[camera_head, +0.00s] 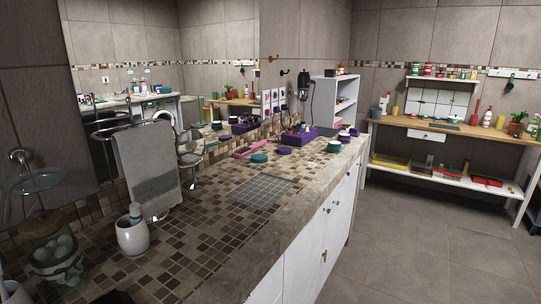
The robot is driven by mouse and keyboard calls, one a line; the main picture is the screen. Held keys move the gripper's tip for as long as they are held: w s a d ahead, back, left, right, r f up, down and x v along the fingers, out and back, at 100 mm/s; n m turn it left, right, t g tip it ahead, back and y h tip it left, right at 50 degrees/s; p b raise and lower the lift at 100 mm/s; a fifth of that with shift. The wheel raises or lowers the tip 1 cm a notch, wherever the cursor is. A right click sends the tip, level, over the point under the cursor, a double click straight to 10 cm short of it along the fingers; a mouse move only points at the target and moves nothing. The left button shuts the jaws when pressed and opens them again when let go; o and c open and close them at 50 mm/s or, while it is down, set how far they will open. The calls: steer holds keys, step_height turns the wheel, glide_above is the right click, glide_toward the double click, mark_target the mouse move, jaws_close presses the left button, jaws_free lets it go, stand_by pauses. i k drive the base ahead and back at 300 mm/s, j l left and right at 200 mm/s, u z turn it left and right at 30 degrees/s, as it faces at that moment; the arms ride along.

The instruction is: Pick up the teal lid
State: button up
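Two small teal round things lie on the tiled counter (215,225). The nearer teal piece (259,157) is low and flat-looking, near the back edge at mid-counter, beside a purple round piece (283,151). The other teal piece (334,146) is farther right, near the counter's front edge. Both are small in view, and I cannot tell for sure which is the teal lid. My gripper is not recognisable in view; only a dark shape shows at the bottom edge, and I cannot tell what it is.
A purple tray (300,134) and a pink item (247,149) lie near the teal pieces. A white cup (132,235), a glass jar (52,250) and a towel on a rack (150,165) stand at the left. The counter's middle is clear, and open floor (420,225) lies to the right.

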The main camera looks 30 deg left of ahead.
mark_target(259, 158)
steer(key=i+u, duration=0.25)
steer(key=i, duration=0.2)
steer(key=i+l+u, duration=0.2)
steer(key=i, duration=0.25)
steer(key=i+l+u, duration=0.2)
steer(key=i+u, duration=0.3)
steer(key=i+l+u, duration=0.2)
steer(key=u, duration=0.3)
steer(key=i+l+u, duration=0.25)
steer(key=l+u, duration=0.25)
steer(key=i+l+u, duration=0.25)
steer(key=l, duration=0.2)
steer(key=l+u, duration=0.3)
steer(key=l, duration=0.15)
steer(key=l+u, duration=0.25)
steer(key=l, duration=0.65)
steer(key=i+u, duration=0.05)
